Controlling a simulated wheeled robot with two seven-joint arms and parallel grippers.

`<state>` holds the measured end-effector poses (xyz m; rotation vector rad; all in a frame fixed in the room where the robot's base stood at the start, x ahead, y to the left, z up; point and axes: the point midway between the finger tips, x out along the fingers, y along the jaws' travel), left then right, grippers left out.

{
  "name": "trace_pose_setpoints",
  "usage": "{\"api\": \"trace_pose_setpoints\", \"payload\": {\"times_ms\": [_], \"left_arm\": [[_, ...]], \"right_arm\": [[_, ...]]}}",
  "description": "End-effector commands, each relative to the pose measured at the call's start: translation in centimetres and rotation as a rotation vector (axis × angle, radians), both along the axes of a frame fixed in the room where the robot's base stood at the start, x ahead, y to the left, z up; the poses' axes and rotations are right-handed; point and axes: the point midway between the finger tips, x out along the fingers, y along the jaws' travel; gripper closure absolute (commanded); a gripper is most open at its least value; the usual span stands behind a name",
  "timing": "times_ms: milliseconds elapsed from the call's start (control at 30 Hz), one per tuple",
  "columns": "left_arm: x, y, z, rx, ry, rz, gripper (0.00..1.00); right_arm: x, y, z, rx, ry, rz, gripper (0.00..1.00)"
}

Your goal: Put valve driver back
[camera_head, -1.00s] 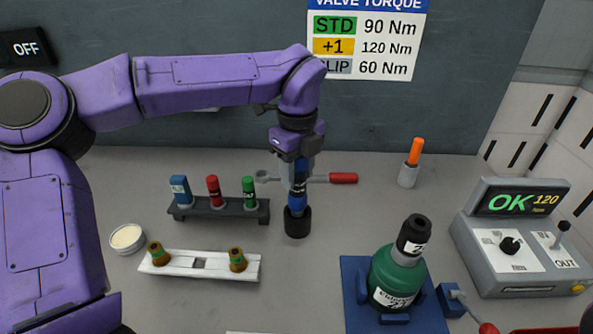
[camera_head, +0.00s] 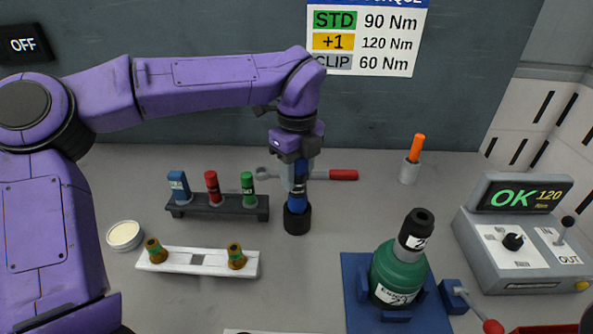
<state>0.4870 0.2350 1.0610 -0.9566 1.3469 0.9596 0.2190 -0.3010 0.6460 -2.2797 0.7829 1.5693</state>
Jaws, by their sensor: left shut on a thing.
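My left gripper (camera_head: 297,158) points down and is shut on the valve driver (camera_head: 297,196), a blue tool with a black lower end. The driver is upright, right of the small rack. I cannot tell whether its black end touches the table. A green cylinder (camera_head: 396,268) with a dark valve on top sits in a blue holder (camera_head: 357,285) at the lower right. My right gripper is not in view.
A black rack (camera_head: 219,213) holds a blue, a red and a green item. A white strip (camera_head: 198,262) carries two brass fittings. A red-handled wrench (camera_head: 342,174) lies behind the driver. A control box (camera_head: 520,240) reading OK 120 stands at right, near an orange marker in a cup (camera_head: 409,172).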

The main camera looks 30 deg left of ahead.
Motion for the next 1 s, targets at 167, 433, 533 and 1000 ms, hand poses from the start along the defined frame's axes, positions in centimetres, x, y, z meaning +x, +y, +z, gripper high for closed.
{"api": "trace_pose_setpoints", "payload": {"times_ms": [167, 433, 533, 1000], "left_arm": [[0.0, 0.0, -0.4, -0.001, -0.003, 0.0, 1.0], [0.0, 0.0, -1.0, -0.001, -0.003, 0.0, 1.0], [0.0, 0.0, -1.3, -0.001, -0.003, 0.0, 1.0], [-0.3, -0.1, -2.7, -0.001, -0.006, -0.002, 1.0]], "right_arm": [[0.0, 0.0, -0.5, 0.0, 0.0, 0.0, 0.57], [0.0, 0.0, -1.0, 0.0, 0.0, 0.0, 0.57], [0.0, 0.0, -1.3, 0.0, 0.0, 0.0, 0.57], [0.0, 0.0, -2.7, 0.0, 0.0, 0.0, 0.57]]}}
